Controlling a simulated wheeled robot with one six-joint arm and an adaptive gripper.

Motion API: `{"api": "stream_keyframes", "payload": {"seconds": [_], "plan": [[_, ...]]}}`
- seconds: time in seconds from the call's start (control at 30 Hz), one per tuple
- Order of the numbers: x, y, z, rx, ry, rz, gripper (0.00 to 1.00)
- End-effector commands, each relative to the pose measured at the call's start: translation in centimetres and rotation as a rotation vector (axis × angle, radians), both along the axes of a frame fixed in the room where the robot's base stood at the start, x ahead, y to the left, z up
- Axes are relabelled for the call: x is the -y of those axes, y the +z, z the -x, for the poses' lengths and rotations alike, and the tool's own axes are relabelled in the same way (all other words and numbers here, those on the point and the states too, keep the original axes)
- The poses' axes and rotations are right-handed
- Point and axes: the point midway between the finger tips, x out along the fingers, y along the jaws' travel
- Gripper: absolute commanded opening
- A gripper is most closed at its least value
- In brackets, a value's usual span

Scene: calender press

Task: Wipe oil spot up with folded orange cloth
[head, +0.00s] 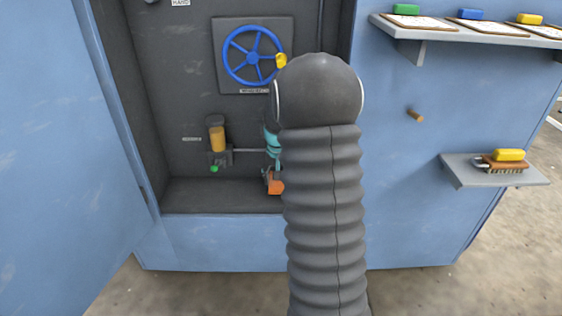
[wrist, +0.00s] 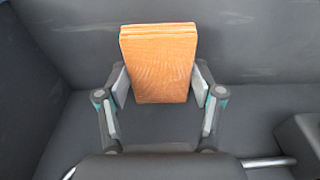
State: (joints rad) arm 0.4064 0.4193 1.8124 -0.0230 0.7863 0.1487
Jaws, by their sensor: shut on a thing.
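The folded orange cloth (wrist: 158,62) is held upright between the two fingers of my gripper (wrist: 160,85) in the wrist view. The gripper is shut on it. In the head view the cloth (head: 274,183) shows partly beside my arm, low inside the open cabinet near its floor. My gripper (head: 271,172) is mostly hidden there behind my dark ribbed arm. The oil spot cannot be made out in either view. The dark cabinet floor (wrist: 75,115) lies under the cloth. Whether the cloth touches it cannot be told.
A blue handwheel (head: 253,56) is on the cabinet's back wall. An amber oil cup (head: 217,138) with a pipe stands left of my gripper. The open blue door (head: 60,160) is at the left. A brush (head: 503,166) lies on the right shelf (head: 470,175).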

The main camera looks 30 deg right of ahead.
Motion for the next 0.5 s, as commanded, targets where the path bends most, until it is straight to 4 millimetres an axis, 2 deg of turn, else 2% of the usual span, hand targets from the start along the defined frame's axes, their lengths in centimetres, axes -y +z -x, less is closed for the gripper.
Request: {"api": "stream_keyframes", "payload": {"seconds": [0.5], "plan": [[-0.4,4.9,-0.1,-0.003,0.006,-0.001,0.29]]}}
